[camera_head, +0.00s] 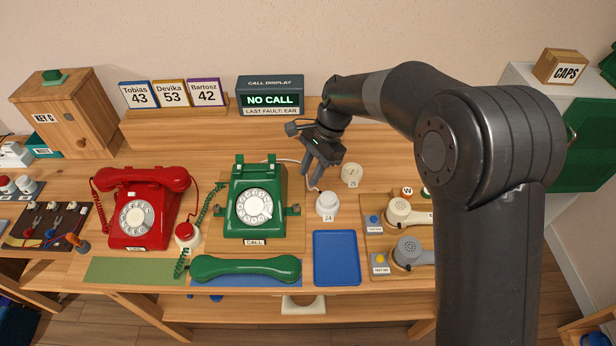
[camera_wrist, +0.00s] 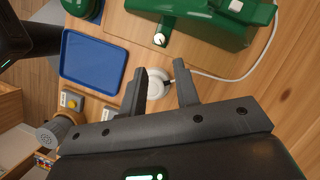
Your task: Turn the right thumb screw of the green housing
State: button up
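The green housing (camera_head: 243,222) is a dial phone body on a wooden board, with its green handset (camera_head: 245,269) lying in front of it. Its right thumb screw (camera_head: 293,210) sticks out low on the right side. In the wrist view the housing (camera_wrist: 205,30) is at the top, and a small pale-ended part, seemingly that screw (camera_wrist: 159,39), shows at its near edge. My gripper (camera_head: 312,183) is above the table, right of the housing, fingers pointing down. In the wrist view my gripper (camera_wrist: 161,75) is open and empty, its fingertips apart from the screw.
A white round piece marked 24 (camera_head: 326,205) stands below and beside my gripper, with another marked 25 (camera_head: 351,174) behind it. A blue tray (camera_head: 337,258) lies in front. A white cord (camera_wrist: 222,77) runs near the fingers. A red phone (camera_head: 142,212) stands left.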

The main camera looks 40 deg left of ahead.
aim_at(297, 206)
dwell(0.3)
jog(key=x, duration=1)
jog(key=shift+s+f, duration=0.15)
jog(key=shift+f, duration=0.25)
grip_shut()
